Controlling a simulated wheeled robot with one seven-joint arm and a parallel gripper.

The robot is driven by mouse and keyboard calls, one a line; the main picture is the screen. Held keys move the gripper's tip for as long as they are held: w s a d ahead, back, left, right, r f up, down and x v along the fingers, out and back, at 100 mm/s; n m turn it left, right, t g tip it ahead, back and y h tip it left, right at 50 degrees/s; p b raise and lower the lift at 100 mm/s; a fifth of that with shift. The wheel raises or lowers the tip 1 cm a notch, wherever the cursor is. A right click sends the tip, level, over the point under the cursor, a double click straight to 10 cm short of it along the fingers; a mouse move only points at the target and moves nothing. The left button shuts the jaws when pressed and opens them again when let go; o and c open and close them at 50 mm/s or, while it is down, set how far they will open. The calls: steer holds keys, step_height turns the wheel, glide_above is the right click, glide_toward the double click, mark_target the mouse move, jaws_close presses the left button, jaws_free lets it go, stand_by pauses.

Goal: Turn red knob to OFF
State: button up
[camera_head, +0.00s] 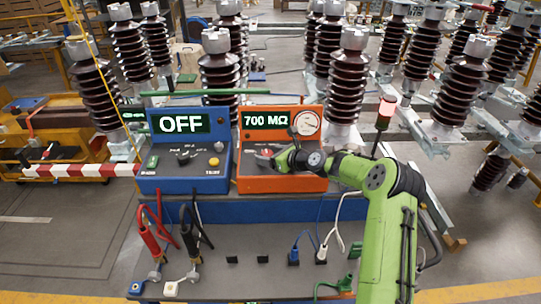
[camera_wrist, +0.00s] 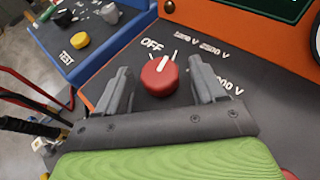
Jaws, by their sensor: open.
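The red knob (camera_wrist: 159,80) sits on the dark sloped face of the orange box (camera_head: 282,184). In the wrist view the knob stands between the two fingers of my gripper (camera_wrist: 159,66); the fingers are open, with a gap on each side of it. The knob's white pointer faces the top of the wrist view, to the right of the OFF label (camera_wrist: 152,45). Voltage labels are printed further right. In the head view my gripper (camera_head: 279,158) is at the front of the orange box and partly hides the knob (camera_head: 264,152). The box's display reads 700 MΩ.
A blue box (camera_head: 185,184) with a display reading OFF stands close on the left. Red and black clamps (camera_head: 148,236) stand on the bench (camera_head: 220,275) in front. Cables and plugs lie at the right front. Tall brown insulators (camera_head: 347,80) stand behind.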

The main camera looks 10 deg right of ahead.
steer(key=shift+c, duration=0.3)
steer(key=c, duration=1)
steer(key=shift+n+y, duration=0.3)
steer(key=shift+y, duration=0.1)
steer(key=shift+w+d+r+n+g+y+p, duration=0.1)
steer(key=shift+w+n+g+y+p, duration=0.05)
steer(key=shift+n+g+y+p, duration=0.6)
steer(key=shift+w+n+g+y, duration=0.1)
steer(key=shift+n+g+y, duration=0.55)
steer(key=shift+n+g, duration=0.25)
steer(key=shift+w+n+g+b, duration=0.25)
steer(key=shift+n+g+b, duration=0.2)
steer(key=shift+n+b, duration=0.25)
steer(key=shift+d+n+g+y, duration=0.1)
steer(key=shift+n+g+y, duration=0.15)
steer(key=shift+g+y, duration=0.05)
steer(key=shift+s+f+g+y+b, duration=0.15)
steer(key=shift+f+g+y+b, duration=0.15)
steer(key=shift+g+b, duration=0.1)
